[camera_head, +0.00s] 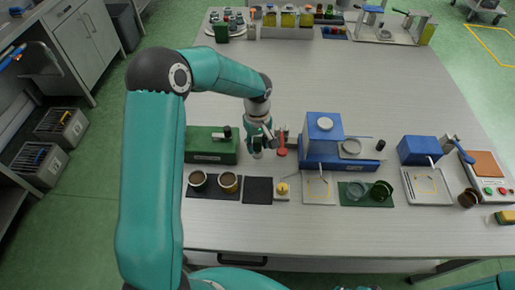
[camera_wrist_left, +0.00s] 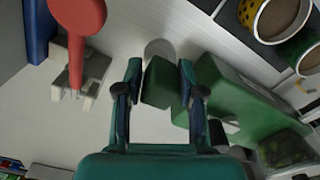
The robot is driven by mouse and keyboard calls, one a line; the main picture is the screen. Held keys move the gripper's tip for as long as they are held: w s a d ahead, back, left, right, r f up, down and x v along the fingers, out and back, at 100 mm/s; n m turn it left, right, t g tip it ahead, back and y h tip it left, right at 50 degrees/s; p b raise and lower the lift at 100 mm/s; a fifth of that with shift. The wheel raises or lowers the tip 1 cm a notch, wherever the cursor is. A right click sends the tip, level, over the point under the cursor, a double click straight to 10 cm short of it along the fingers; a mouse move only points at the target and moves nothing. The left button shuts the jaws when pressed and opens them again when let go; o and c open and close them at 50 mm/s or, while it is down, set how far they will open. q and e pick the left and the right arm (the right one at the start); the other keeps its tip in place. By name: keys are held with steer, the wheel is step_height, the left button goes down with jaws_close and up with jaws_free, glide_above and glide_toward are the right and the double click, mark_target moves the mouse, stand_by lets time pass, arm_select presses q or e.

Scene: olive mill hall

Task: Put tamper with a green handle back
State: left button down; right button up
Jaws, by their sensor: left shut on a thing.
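In the left wrist view, the tamper with a green handle (camera_wrist_left: 157,82) sits between the two fingers of my left gripper (camera_wrist_left: 158,75), which is shut on its handle. Its grey round base (camera_wrist_left: 160,48) shows beyond the fingertips. In the head view, my left gripper (camera_head: 259,142) is over the table between the green machine and the blue machine, with its fingers pointing down. The tamper is mostly hidden there by the gripper, so I cannot tell whether its base touches the table. My right gripper is not in view.
A red-topped tool (camera_head: 282,151) stands at a grey holder (camera_wrist_left: 82,80) close beside my gripper. The green machine (camera_head: 210,157) is to the left and the blue machine (camera_head: 323,130) to the right. Two cups (camera_head: 228,182) and a bare black mat (camera_head: 258,191) lie in front.

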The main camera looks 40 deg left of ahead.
mark_target(257, 150)
arm_select(q)
step_height(257, 150, down, 3)
steer(key=shift+f, duration=0.1)
steer(key=shift+f, duration=0.1)
steer(key=c, duration=0.7)
jaws_free()
steer(key=shift+r, duration=0.25)
step_height(257, 150, up, 12)
steer(key=shift+f+b, duration=0.1)
steer(key=shift+b, duration=0.8)
